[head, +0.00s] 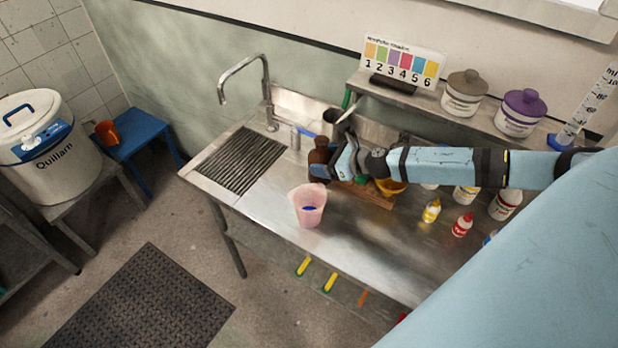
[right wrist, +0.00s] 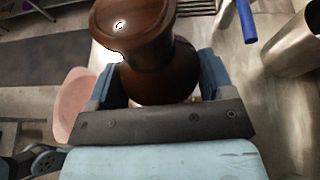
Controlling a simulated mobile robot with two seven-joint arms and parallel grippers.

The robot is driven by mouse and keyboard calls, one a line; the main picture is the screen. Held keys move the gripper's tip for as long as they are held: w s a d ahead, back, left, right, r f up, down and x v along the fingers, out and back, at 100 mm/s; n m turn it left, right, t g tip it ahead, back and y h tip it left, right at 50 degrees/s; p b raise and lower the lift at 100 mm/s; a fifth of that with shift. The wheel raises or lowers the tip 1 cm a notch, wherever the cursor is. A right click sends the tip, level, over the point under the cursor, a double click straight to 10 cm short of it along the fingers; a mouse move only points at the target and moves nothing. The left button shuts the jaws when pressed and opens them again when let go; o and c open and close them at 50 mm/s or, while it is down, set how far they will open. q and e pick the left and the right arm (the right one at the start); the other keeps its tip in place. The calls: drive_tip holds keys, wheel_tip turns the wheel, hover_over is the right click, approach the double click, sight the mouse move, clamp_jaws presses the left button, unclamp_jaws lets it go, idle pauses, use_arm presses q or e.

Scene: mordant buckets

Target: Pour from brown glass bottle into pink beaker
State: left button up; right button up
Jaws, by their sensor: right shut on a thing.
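The brown glass bottle (head: 319,158) stands upright at the middle of the steel counter, as far as I can tell. My right gripper (head: 330,168) is shut on it from the right. In the right wrist view the bottle (right wrist: 150,60) fills the space between the fingers of my right gripper (right wrist: 158,92). I cannot tell whether its base touches the counter. The pink beaker (head: 308,207) stands upright on the counter nearer the front edge, with a small dark blue mark on it. It also shows left of the gripper in the right wrist view (right wrist: 74,108).
A tap (head: 266,95) and ribbed drain area (head: 240,160) lie to the left. A dark metal pot (head: 338,126) stands behind the bottle. A wooden tray (head: 372,196) and several small bottles, one yellow (head: 431,211), one red (head: 462,225), are to the right. A shelf (head: 420,100) holds lidded jars.

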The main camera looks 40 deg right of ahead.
sight(325, 142)
wheel_tip(325, 142, up, 6)
drive_tip(key=shift+w+r, duration=0.1)
drive_tip(key=shift+r, duration=0.05)
idle(0.3)
drive_tip(key=s+a+r+m+h, duration=0.3)
drive_tip(key=s+a, duration=0.1)
drive_tip(key=a, duration=0.4)
drive_tip(key=s+a+r+m+t+h, duration=0.1)
drive_tip(key=s+a+r+m+h, duration=0.1)
drive_tip(key=a, duration=0.6)
drive_tip(key=shift+s+a+r+m+h, duration=0.35)
drive_tip(key=shift+s+r+h, duration=0.35)
drive_tip(key=shift+s, duration=0.45)
